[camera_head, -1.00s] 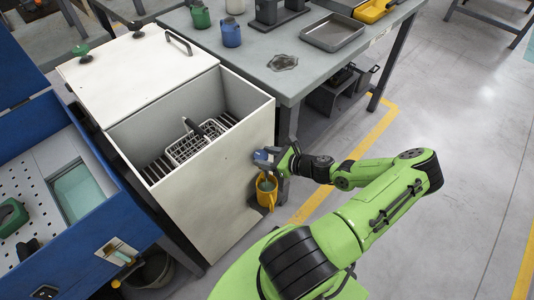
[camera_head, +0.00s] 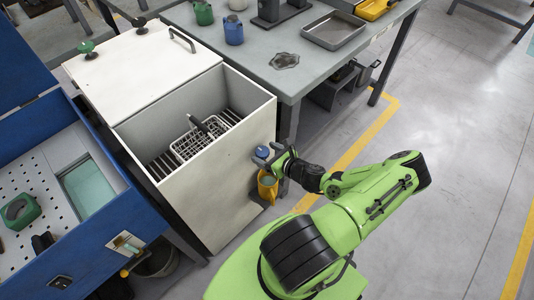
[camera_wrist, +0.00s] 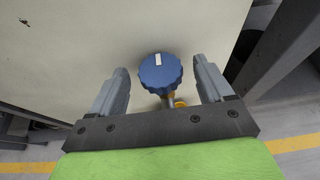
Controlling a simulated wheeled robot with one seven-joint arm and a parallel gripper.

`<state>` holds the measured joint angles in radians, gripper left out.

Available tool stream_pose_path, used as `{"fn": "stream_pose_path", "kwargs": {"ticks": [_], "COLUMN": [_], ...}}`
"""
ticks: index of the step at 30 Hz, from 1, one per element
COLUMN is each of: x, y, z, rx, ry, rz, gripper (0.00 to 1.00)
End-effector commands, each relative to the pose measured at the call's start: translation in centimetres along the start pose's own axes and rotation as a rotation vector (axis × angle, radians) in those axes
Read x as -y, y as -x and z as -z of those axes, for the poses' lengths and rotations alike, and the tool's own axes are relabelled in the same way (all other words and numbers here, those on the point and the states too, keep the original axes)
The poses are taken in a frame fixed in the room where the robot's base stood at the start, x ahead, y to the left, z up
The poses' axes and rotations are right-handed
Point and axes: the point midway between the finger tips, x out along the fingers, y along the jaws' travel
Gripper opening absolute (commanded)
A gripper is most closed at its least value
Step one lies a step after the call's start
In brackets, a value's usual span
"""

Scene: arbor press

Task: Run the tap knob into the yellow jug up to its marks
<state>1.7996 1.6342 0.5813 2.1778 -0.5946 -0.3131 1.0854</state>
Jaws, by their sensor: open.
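The round blue tap knob (camera_head: 262,151) with a white mark is on the side wall of the white tank (camera_head: 225,190). It also shows in the wrist view (camera_wrist: 160,75). The yellow jug (camera_head: 267,190) is below the knob against the tank wall, with greyish liquid visible inside. Its marks and exact level are too small to read. In the wrist view only a bit of yellow (camera_wrist: 180,103) shows beneath the knob. My gripper (camera_wrist: 160,78) is open, one finger on each side of the knob, with visible gaps. In the head view my gripper (camera_head: 275,157) is close by the knob.
A wire basket (camera_head: 190,146) with a black handle sits inside the open tank. A blue wash station (camera_head: 85,240) stands left. The grey bench (camera_head: 300,75) behind holds blue and green cans and a metal tray (camera_head: 333,30). The floor at right is clear.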

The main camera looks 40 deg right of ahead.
Motion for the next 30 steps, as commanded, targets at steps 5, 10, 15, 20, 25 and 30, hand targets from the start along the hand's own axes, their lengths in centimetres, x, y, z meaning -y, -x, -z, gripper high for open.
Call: {"fn": "stream_pose_path", "kwargs": {"ticks": [5,10,15,20,25,30], "x": [0.0,0.1,0.1,0.1,0.0,0.0], "y": [1.0,5.3,10.2,13.9,15.7,15.8], "z": [-0.1,-0.2,-0.2,-0.2,-0.1,0.0], "rx": [-0.002,-0.004,-0.004,-0.002,0.0,0.0], "ry": [-0.001,-0.002,-0.002,-0.001,0.001,0.0], "rz": [0.0,0.004,0.005,0.004,0.0,0.0], "gripper": [0.8,0.8,0.8,0.8,0.8,0.8]}}
